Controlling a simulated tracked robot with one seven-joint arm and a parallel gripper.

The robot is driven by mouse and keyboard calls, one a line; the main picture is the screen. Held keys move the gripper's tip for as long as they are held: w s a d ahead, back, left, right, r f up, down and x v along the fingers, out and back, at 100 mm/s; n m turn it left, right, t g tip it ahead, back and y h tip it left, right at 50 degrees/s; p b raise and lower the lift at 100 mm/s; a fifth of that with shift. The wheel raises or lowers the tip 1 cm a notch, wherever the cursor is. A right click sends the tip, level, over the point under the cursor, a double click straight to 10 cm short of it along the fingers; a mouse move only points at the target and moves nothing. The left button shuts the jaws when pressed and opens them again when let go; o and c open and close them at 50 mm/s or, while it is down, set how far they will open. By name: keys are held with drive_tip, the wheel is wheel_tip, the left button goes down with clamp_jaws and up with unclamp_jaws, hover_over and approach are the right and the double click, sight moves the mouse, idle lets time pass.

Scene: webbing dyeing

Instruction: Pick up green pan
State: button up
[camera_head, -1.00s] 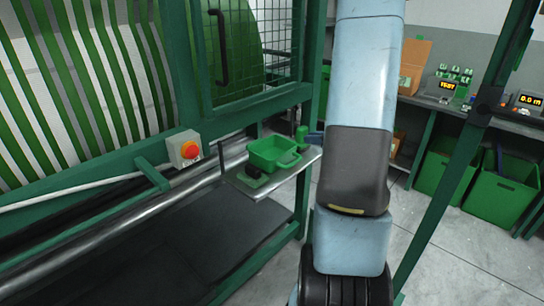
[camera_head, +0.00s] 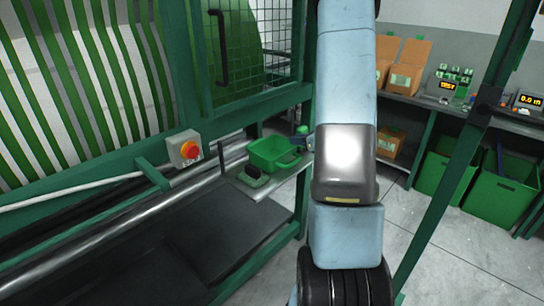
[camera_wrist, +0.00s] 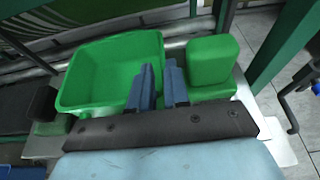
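The green pan (camera_head: 270,152) is an open rectangular tray on a small metal shelf (camera_head: 262,190) beside the machine. In the wrist view the pan (camera_wrist: 100,75) fills the upper left, and it looks empty. My gripper (camera_wrist: 160,72) has two blue fingers with a narrow gap between them. They appear over the pan's right edge, the left finger in front of the pan and the right finger toward a green block (camera_wrist: 212,62). Whether they touch the pan's rim cannot be told. In the head view my arm mostly hides the gripper.
A dark item (camera_head: 254,171) sits on the shelf in front of the pan. A control box with a red-orange button (camera_head: 190,150) is left of it. A green frame post (camera_head: 445,180) stands at right. Green bins (camera_head: 500,190) and cardboard boxes (camera_head: 404,68) are farther back.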

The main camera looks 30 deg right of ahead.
drive_tip(key=x, duration=0.4)
drive_tip(key=shift+w+f, duration=0.25)
drive_tip(key=shift+f, duration=0.05)
clamp_jaws()
